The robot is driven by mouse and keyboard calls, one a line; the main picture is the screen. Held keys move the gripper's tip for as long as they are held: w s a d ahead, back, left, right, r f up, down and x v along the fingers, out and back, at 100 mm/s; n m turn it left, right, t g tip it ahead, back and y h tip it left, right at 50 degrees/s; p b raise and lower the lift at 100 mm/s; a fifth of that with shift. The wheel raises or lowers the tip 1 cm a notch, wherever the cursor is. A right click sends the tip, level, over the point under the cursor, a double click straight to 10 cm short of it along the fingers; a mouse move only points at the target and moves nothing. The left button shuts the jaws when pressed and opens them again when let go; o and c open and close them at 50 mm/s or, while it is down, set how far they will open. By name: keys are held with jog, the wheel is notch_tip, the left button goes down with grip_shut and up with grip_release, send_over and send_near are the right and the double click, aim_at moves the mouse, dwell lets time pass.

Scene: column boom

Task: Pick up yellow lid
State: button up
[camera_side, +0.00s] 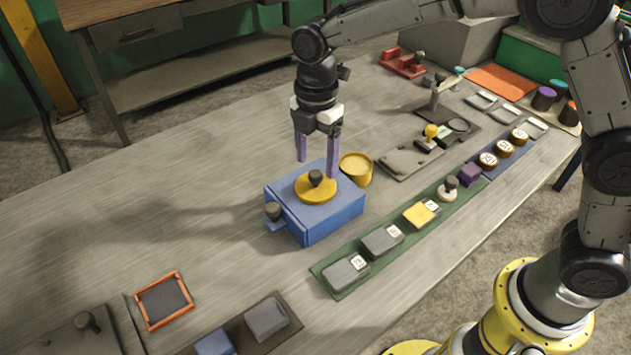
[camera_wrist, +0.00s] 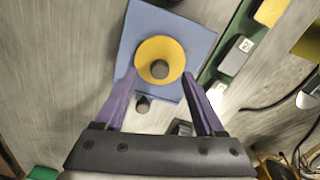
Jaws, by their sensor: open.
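The yellow lid (camera_side: 303,191) is a round disc with a dark knob (camera_side: 316,177) at its middle. It lies flat on top of the blue box (camera_side: 332,222). In the wrist view the lid (camera_wrist: 147,54) and its knob (camera_wrist: 159,69) are in full sight on the blue box (camera_wrist: 190,36). My gripper (camera_side: 317,168) points down over the lid, with its purple fingers apart and nothing between them. In the wrist view my gripper (camera_wrist: 159,74) has a fingertip to each side of the knob; I cannot tell the exact height.
A yellow cup (camera_side: 356,169) stands close behind the blue box. A dark knob (camera_side: 272,211) sticks out at the box's left side. A green strip (camera_side: 334,281) with grey and yellow blocks runs along the right. The table to the left is clear.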

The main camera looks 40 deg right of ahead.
aim_at(316, 172)
jog(key=shift+f, duration=1.55)
jog(key=shift+c, duration=0.2)
grip_shut()
